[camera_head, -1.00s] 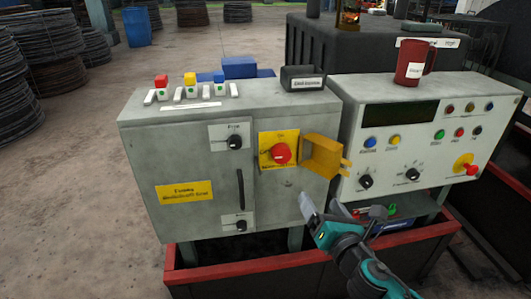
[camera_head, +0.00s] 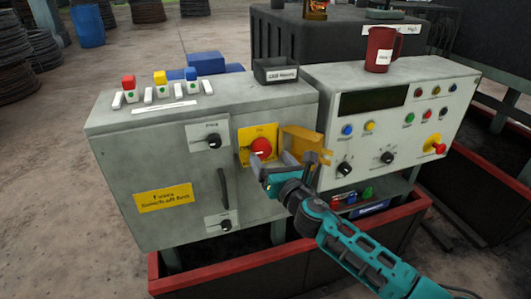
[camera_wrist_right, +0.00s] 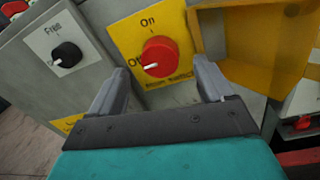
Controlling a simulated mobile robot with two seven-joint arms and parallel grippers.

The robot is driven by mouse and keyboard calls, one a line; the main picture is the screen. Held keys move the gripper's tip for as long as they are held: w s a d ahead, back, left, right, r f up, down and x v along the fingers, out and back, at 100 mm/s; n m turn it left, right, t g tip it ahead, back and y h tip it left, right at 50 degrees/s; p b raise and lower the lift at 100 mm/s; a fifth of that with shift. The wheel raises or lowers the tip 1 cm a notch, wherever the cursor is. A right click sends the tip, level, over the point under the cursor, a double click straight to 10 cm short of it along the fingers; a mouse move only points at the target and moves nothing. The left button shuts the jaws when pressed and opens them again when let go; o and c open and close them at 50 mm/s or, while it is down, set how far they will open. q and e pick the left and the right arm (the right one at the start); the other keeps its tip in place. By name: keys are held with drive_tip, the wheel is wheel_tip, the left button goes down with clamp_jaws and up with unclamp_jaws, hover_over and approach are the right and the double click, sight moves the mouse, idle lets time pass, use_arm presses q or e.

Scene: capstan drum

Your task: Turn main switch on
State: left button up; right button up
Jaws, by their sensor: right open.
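The main switch is a red rotary knob (camera_head: 261,147) on a yellow plate (camera_head: 244,134) on the grey cabinet's front. In the right wrist view the red knob (camera_wrist_right: 158,57) has a white mark pointing left toward the partly hidden "Off" lettering; "On" is at the top. A yellow hinged cover (camera_head: 300,142) stands swung open to the knob's right. My right gripper (camera_head: 268,165) is open just in front of and below the knob. In the right wrist view its fingers (camera_wrist_right: 165,85) straddle the knob's lower side, apart from it. My left gripper is not in view.
Black knobs (camera_head: 213,141) and a vertical handle (camera_head: 223,188) sit left of the switch. A control panel (camera_head: 420,118) with buttons and a red mug (camera_head: 381,48) on top stands at right.

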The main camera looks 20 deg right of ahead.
sight(265, 150)
drive_tip(key=shift+w+a, duration=0.2)
drive_tip(key=shift+w, duration=1.85)
drive_tip(key=c, duration=1)
